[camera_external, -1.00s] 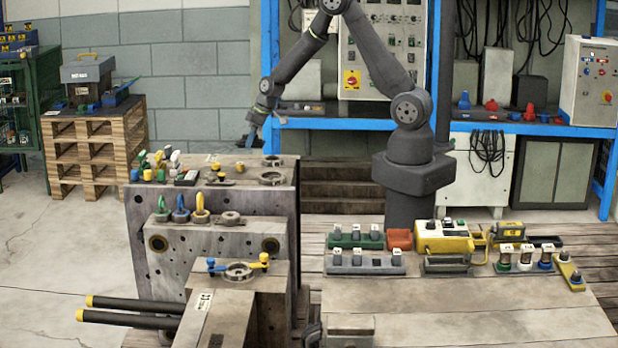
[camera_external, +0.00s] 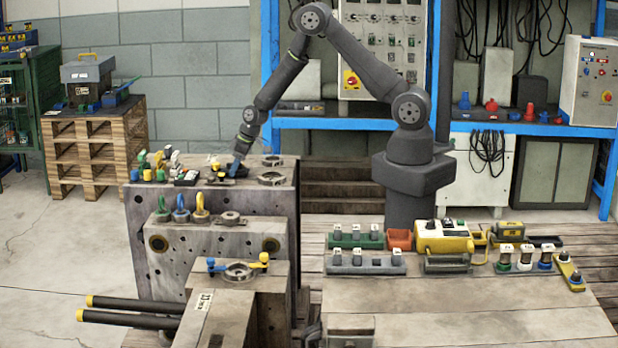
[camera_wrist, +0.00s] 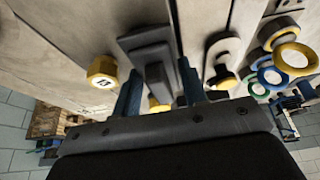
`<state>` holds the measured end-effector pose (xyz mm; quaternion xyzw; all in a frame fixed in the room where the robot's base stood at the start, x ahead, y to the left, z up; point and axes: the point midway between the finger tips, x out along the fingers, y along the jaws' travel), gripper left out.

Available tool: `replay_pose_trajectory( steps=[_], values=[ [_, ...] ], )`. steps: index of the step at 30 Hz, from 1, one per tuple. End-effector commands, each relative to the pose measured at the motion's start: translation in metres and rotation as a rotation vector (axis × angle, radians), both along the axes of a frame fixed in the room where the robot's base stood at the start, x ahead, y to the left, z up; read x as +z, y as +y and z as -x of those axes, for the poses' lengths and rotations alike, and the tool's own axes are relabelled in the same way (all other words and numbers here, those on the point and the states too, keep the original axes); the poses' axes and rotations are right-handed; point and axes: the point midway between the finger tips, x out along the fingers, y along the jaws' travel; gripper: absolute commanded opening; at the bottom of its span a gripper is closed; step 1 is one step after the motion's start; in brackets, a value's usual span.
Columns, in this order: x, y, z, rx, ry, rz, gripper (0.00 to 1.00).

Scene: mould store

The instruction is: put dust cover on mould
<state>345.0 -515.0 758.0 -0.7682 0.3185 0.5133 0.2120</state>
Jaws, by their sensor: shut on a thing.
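The mould (camera_external: 210,225) is the big stepped grey metal block at the left in the external view. My gripper (camera_external: 234,170) is low over its top, near the middle. In the wrist view the blue fingers of my gripper (camera_wrist: 160,92) are closed around a dark grey flat piece with a raised tab, which looks like the dust cover (camera_wrist: 150,42). The cover is close to the pale top surface; I cannot tell whether it touches. Its near end is partly hidden by the fingers.
A yellow hexagonal cap (camera_wrist: 101,72) is close left of the fingers. Yellow, green and blue rings (camera_wrist: 275,72) are at the right in the wrist view. A round clamp ring (camera_external: 271,179) lies on the block right of my gripper. The bench (camera_external: 450,310) holds several trays.

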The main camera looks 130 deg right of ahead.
Motion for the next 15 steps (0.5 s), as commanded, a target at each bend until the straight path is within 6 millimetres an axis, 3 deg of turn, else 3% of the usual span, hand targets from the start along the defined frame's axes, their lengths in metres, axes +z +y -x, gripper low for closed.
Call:
replay_pose_trajectory(
  steps=[5, 6, 7, 15],
  values=[
    [-0.0027, 0.0001, 0.0001, -0.001, 0.0, 0.0, 0.16],
    [-0.0033, 0.0, 0.0, -0.001, 0.0, 0.0, 0.41],
    [-0.0029, 0.0, 0.0, -0.001, 0.0, 0.0, 0.47],
    [-0.0026, 0.0001, 0.0001, 0.0, 0.0, 0.0, 0.48]
  ],
)
